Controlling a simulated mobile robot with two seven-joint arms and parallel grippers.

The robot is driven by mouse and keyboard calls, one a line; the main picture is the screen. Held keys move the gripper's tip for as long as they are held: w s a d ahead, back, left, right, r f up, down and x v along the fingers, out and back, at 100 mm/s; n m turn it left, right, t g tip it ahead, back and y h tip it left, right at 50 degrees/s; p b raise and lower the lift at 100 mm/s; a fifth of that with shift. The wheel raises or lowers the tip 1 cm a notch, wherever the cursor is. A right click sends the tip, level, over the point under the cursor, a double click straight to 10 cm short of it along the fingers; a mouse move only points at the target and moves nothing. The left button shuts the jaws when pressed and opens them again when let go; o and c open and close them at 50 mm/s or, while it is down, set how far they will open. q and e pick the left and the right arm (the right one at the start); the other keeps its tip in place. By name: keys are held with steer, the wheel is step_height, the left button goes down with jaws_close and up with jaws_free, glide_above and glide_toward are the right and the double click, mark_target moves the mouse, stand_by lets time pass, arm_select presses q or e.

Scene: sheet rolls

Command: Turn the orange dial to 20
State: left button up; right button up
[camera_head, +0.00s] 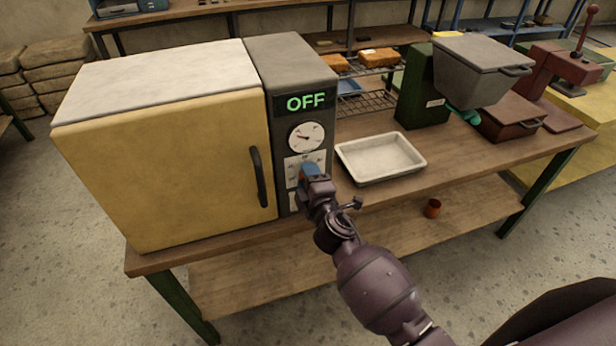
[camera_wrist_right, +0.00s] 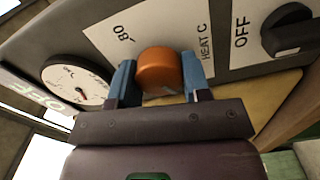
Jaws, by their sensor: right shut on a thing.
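The orange dial (camera_wrist_right: 159,70) sits on a white label plate on the front of the oven's grey control column (camera_head: 291,65). In the right wrist view, "80" and "HEAT C" show beside it; its pointer and the number 20 cannot be made out. My right gripper (camera_wrist_right: 160,80) has its two blue fingers on either side of the dial and is shut on it. In the head view, the right gripper (camera_head: 310,172) reaches the panel and mostly hides the dial. The green display (camera_head: 307,103) reads OFF. My left gripper is out of view.
A round gauge (camera_head: 306,137) is above the dial. A black knob (camera_wrist_right: 288,30) marked OFF is also on the panel. The yellow oven door (camera_head: 165,170) is closed. A white tray (camera_head: 381,158) lies right of the oven.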

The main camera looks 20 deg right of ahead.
steer(key=o, duration=0.9)
steer(key=s, duration=1.1)
steer(key=shift+d+b, duration=0.15)
steer(key=shift+b, duration=0.25)
steer(key=s+d+f+m+g, duration=0.2)
steer(key=s+d+f+m, duration=0.1)
steer(key=s+f+m, duration=0.2)
steer(key=s+d+f+m+g, duration=0.2)
steer(key=s+d+f+m, duration=0.2)
steer(key=s+m, duration=0.1)
steer(key=s+d+f+m+g, duration=0.2)
steer(key=s+d+f+m, duration=0.1)
steer(key=s+f+m, duration=0.2)
steer(key=shift+s+d+f+h, duration=0.3)
steer(key=shift+s+d+h, duration=0.05)
steer(key=shift+d+h, duration=0.05)
